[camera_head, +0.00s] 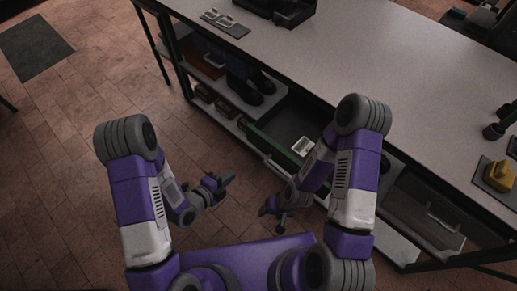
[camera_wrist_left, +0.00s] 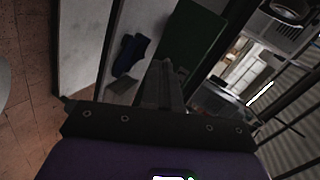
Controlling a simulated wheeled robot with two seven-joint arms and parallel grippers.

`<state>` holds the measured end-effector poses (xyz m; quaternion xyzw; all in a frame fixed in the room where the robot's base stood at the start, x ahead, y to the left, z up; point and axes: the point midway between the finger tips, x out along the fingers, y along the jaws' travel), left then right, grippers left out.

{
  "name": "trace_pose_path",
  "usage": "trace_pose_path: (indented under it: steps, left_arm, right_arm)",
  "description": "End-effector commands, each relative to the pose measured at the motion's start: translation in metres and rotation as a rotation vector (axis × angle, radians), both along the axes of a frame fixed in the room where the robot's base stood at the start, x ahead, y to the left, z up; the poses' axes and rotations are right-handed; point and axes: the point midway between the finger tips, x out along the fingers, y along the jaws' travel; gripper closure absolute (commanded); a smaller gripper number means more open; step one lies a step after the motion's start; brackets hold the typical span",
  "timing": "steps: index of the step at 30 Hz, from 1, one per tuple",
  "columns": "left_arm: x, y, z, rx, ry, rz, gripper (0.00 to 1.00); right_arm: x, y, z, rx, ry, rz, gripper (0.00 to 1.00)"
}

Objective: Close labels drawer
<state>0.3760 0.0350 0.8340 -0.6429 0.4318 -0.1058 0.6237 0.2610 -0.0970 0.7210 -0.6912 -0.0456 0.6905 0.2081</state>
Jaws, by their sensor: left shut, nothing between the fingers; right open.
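The labels drawer appears to be the dark drawer with a green front (camera_head: 270,142) under the workbench, and it stands pulled out. A small white item (camera_head: 303,146) lies inside it. My right arm hides the drawer's right part. My left gripper (camera_head: 229,176) is shut and empty, in front of the drawer's green front and apart from it. In the left wrist view its shut fingers (camera_wrist_left: 166,72) point toward a green panel (camera_wrist_left: 192,45), which looks like the drawer front. My right gripper (camera_head: 270,212) is open and empty, low in front of the bench.
The grey workbench top (camera_head: 350,70) extends above the drawer. Shelves with reddish bins (camera_head: 213,98) and dark shoes sit left of it. A clear bin (camera_head: 425,215) is at the lower right. The brick floor (camera_head: 70,150) at left is free.

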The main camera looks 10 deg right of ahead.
Motion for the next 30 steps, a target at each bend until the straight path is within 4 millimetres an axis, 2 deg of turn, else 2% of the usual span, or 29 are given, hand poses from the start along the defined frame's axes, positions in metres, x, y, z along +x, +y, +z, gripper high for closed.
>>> trace_pose_path:
  steps: [3, 7, 11, 24, 30]
  left_arm:
    - [-0.002, -0.009, 0.019, 0.032, -0.152, -0.096, 1.0]
    - [-0.001, -0.014, 0.026, 0.045, -0.225, -0.137, 1.0]
    - [0.006, -0.025, 0.023, 0.048, -0.234, -0.144, 1.0]
    - [0.059, -0.092, -0.004, 0.047, -0.232, -0.14, 1.0]
    - [0.075, -0.113, -0.003, 0.047, -0.231, -0.139, 1.0]
  right_arm:
    - [0.0, 0.0, 0.004, 0.0, 0.0, 0.0, 0.38]
    - [0.0, 0.0, 0.004, 0.0, 0.0, 0.0, 0.38]
    - [0.0, 0.0, 0.004, 0.0, 0.0, 0.0, 0.38]
    - [0.0, 0.0, 0.002, 0.0, 0.0, 0.0, 0.38]
    - [0.0, 0.0, 0.003, 0.0, 0.0, 0.0, 0.38]
